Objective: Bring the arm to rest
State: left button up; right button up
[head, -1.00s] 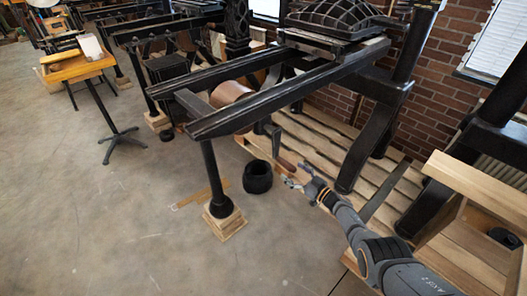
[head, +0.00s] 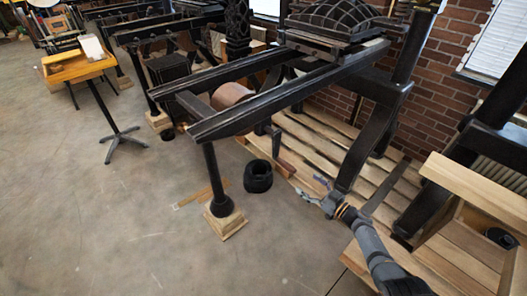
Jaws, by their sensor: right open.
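My right arm comes in from the lower right. My right gripper (head: 311,187) is open and empty, in front of the big black hand press and over or near its slatted wooden base. I cannot tell its exact height. The press's long black rails (head: 275,100) run above and to the left of it. A black bucket-like pot (head: 258,176) stands on the floor to the left of the gripper, apart from it. My left gripper is not in view.
A wooden-topped stand (head: 80,66) stands at the upper left. The press's front leg rests on a wooden block (head: 225,224). A wooden bench-like frame (head: 478,190) is at the right, close to my arm. The concrete floor (head: 120,220) at the lower left is clear.

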jog(key=s+d+f+m+g+h, duration=0.35)
jog(key=s+f+h, duration=0.25)
jog(key=s+f, duration=0.8)
jog(key=s+d+f+m+g+h, duration=0.3)
jog(key=s+d+f+h, duration=0.2)
jog(key=s+f, duration=1)
jog(key=s+a+f+g, duration=0.1)
jog(key=s+f+g, duration=0.25)
jog(key=s, duration=0.75)
jog(key=s+a+f+g, duration=0.1)
jog(key=s+f+g, duration=0.3)
jog(key=s, duration=0.6)
pick_arm(q)
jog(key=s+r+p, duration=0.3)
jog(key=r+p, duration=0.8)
jog(key=p, duration=0.2)
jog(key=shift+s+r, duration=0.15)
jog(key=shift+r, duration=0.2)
pick_arm(e)
notch_tip(320, 180, up, 11)
jog(key=s+t, duration=0.1)
jog(key=shift+s+a+r+h, duration=0.15)
jog(key=shift+s+r+h, duration=0.05)
jog(key=shift+s+h, duration=0.2)
